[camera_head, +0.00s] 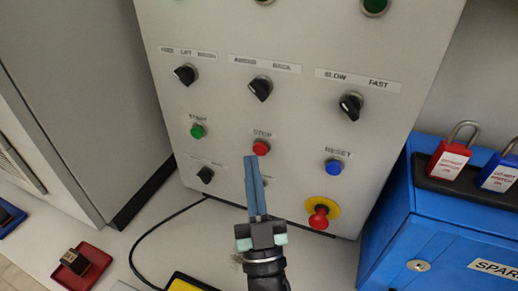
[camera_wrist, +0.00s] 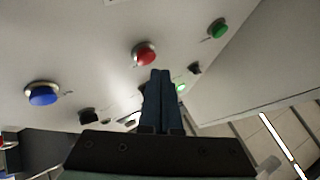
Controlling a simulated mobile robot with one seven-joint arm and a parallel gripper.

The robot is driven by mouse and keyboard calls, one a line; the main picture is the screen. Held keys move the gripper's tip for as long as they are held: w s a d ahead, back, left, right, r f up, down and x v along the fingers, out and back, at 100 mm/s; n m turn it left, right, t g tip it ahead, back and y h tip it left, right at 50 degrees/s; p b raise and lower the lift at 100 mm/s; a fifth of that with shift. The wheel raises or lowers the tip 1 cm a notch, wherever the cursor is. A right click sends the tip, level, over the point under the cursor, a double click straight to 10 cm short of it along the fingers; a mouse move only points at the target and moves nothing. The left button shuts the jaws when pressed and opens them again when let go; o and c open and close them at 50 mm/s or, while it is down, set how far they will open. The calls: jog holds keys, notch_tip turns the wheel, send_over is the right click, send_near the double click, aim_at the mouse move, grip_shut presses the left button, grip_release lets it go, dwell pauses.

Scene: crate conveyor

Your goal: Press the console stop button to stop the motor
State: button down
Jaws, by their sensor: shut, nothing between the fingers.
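The console panel (camera_head: 218,107) is a light grey face with labelled buttons and knobs. The red stop button (camera_head: 261,147) sits under a STOP label in the middle of the panel. It also shows in the wrist view (camera_wrist: 144,54), just above and left of the fingertips. My gripper (camera_head: 251,158) is shut and empty, its blue fingers pointing at the panel just below the stop button. In the wrist view the fingertips (camera_wrist: 160,72) lie slightly below the button. I cannot tell whether they touch the panel; the button's face is uncovered.
The green start button (camera_head: 198,131) is left of stop, the blue reset button (camera_head: 333,167) right. A red emergency knob (camera_head: 319,217) on yellow is lower right. Black selector knobs (camera_head: 260,88) are above. A blue box (camera_head: 437,235) with padlocks stands right; a red tray (camera_head: 82,268) lies lower left.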

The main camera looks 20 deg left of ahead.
jog(key=shift+w, duration=0.1)
dwell(0.4)
jog(key=shift+w, duration=0.35)
jog(key=shift+w, duration=0.4)
dwell(0.6)
jog(key=shift+s, duration=0.85)
jog(key=shift+s+a+p, duration=0.1)
jog(key=shift+s+p, duration=0.55)
jog(key=shift+s, duration=1.85)
